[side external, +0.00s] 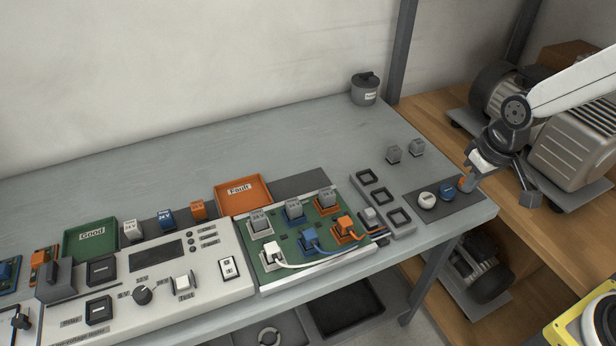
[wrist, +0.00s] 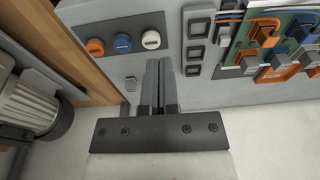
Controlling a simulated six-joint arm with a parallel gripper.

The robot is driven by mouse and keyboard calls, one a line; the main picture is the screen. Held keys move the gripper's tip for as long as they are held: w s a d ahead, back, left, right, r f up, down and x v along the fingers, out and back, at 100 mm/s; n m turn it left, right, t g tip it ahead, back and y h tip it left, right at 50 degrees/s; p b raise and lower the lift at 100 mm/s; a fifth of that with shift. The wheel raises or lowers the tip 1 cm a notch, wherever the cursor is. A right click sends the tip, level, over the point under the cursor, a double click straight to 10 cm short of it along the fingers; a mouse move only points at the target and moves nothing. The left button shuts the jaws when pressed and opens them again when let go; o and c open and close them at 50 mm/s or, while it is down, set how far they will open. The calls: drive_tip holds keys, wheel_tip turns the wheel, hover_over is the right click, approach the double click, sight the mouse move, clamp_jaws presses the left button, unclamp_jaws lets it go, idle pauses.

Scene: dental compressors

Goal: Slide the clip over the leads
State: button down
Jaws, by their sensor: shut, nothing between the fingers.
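In the side view, white (side external: 290,265), blue (side external: 325,248) and orange (side external: 358,235) leads run from plugs across the green circuit board (side external: 270,283) toward its right edge. A small grey block (side external: 369,216), which may be the clip, stands at that edge by the lead ends. The leads' ends are too small to tell clearly. The board also shows at the upper right of the wrist view (wrist: 291,20). My gripper (side external: 468,179) is shut and empty at the right end of the bench, apart from the board. Its closed fingers (wrist: 160,62) point toward the bench in the wrist view.
White (side external: 427,200), blue (side external: 446,192) and orange (side external: 464,184) round caps sit on a dark mat near my gripper. Several square grey holders (side external: 400,218) stand between mat and board. Two grey blocks (side external: 393,154) stand behind. The bench behind the board is largely clear.

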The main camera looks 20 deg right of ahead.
sight(369, 215)
drive_tip(key=w+a+f+g, duration=0.2)
drive_tip(key=w+a, duration=0.4)
drive_tip(key=w, duration=0.5)
drive_tip(key=w+a+f+g, duration=0.2)
drive_tip(key=w+a+g, duration=0.2)
drive_tip(key=w, duration=0.7)
drive_tip(key=shift+w+a+f, duration=0.35)
drive_tip(key=shift+a, duration=0.9)
drive_tip(key=x, duration=0.9)
drive_tip(key=shift+s+d+f, duration=0.1)
drive_tip(key=shift+s+f, duration=0.2)
drive_tip(key=shift+s, duration=2)
